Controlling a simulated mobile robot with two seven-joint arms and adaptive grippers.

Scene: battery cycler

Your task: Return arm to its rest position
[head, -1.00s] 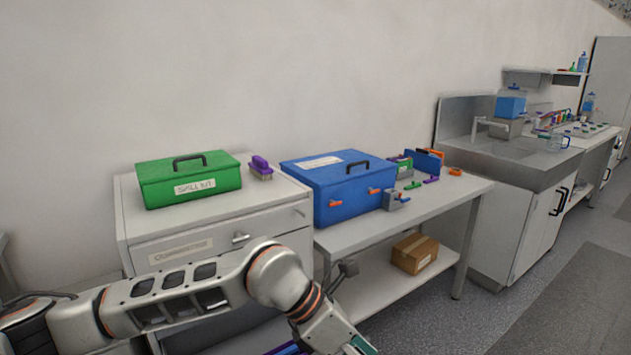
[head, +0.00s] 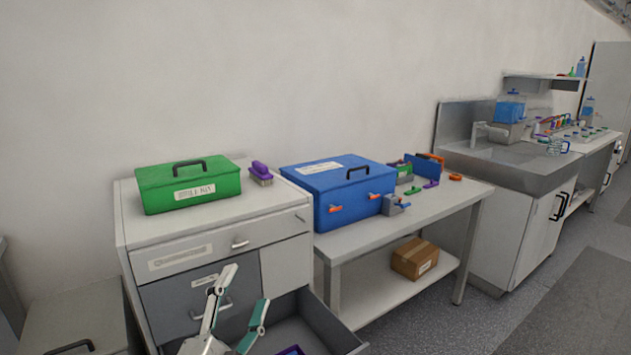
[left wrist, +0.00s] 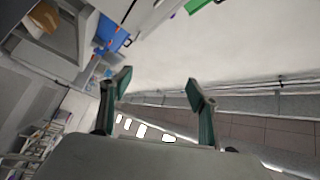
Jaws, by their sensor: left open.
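My left gripper (head: 243,298) is open and empty at the bottom of the head view, its two fingers pointing up in front of the cabinet. It is in front of the dark lower drawer front and beside an open grey drawer (head: 330,318). In the left wrist view the left gripper (left wrist: 156,85) shows its green-padded fingers wide apart with nothing between them. That view is tilted and shows wall, ceiling and distant floor. My right gripper is in neither view.
A green box (head: 155,200) and a purple brush (head: 260,172) sit on the cabinet. A blue case (head: 330,205) stands on the table, with a cardboard box (head: 414,260) on its lower shelf. A sink counter (head: 515,180) stands at the right. Floor is clear on the right.

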